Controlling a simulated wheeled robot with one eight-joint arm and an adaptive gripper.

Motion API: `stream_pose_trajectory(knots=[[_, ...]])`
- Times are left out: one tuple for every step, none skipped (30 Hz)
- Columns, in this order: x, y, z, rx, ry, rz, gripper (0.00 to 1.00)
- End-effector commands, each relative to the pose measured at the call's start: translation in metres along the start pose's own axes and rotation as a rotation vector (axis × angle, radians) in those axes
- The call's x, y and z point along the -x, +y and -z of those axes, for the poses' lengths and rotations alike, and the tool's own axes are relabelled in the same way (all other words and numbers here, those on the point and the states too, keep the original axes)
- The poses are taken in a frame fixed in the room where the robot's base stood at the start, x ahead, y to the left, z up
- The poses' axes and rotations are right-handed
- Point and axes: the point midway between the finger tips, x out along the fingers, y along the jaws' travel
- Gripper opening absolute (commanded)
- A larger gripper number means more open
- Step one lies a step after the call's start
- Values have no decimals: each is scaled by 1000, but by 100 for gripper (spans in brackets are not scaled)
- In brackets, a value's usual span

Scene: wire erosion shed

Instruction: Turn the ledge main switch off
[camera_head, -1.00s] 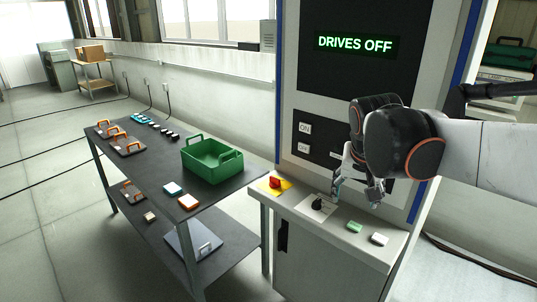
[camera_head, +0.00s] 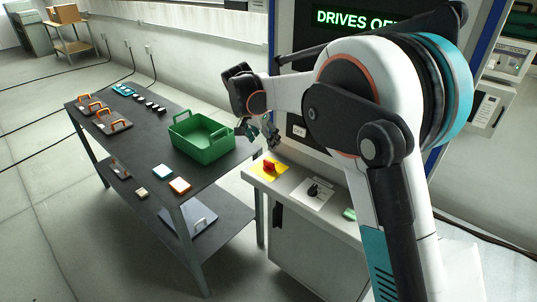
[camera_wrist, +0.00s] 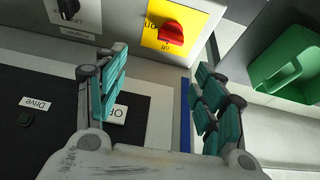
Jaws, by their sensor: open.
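The ledge main switch is a red knob (camera_head: 269,167) on a yellow plate (camera_head: 258,174), at the left end of the grey ledge. In the wrist view the red knob (camera_wrist: 172,31) lies at the top centre, on its yellow plate (camera_wrist: 205,15) with small, upside-down lettering. My gripper (camera_head: 262,132) is open and empty, above and behind the switch and apart from it. In the wrist view its teal-padded fingers (camera_wrist: 162,68) are spread, with the knob beyond the gap between them. Which marking the knob points to is hard to tell.
A black rotary knob (camera_head: 314,190) on a white plate sits right of the switch, with a green block (camera_head: 349,214) farther along. A dark table (camera_head: 150,158) with a green crate (camera_head: 176,144) stands close on the left. The upright cabinet panel rises behind the ledge.

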Motion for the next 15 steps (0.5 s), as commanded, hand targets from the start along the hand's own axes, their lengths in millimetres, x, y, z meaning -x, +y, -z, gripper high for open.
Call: stream_pose_trajectory(knots=[[-3, -9, -3, -12, 2, -4, 63], [-4, -12, -5, -19, 3, -6, 63], [-6, -16, -7, -26, 4, -8, 63], [-7, -18, -9, -31, 5, -9, 63], [-9, -20, -9, -35, 6, -9, 63], [-11, -21, -10, -37, 6, -10, 63], [-12, -21, -10, -39, 6, -11, 63], [-15, -21, -10, -39, 6, -11, 63], [-19, -21, -10, -40, 6, -11, 63], [-22, -21, -10, -40, 6, -11, 63], [-26, -21, -10, -40, 6, -11, 63], [-32, -20, -10, -40, 6, -11, 63], [-38, -20, -10, -40, 6, -11, 63], [-44, -20, -10, -41, 6, -11, 63], [-51, -20, -10, -40, 6, -11, 63]])
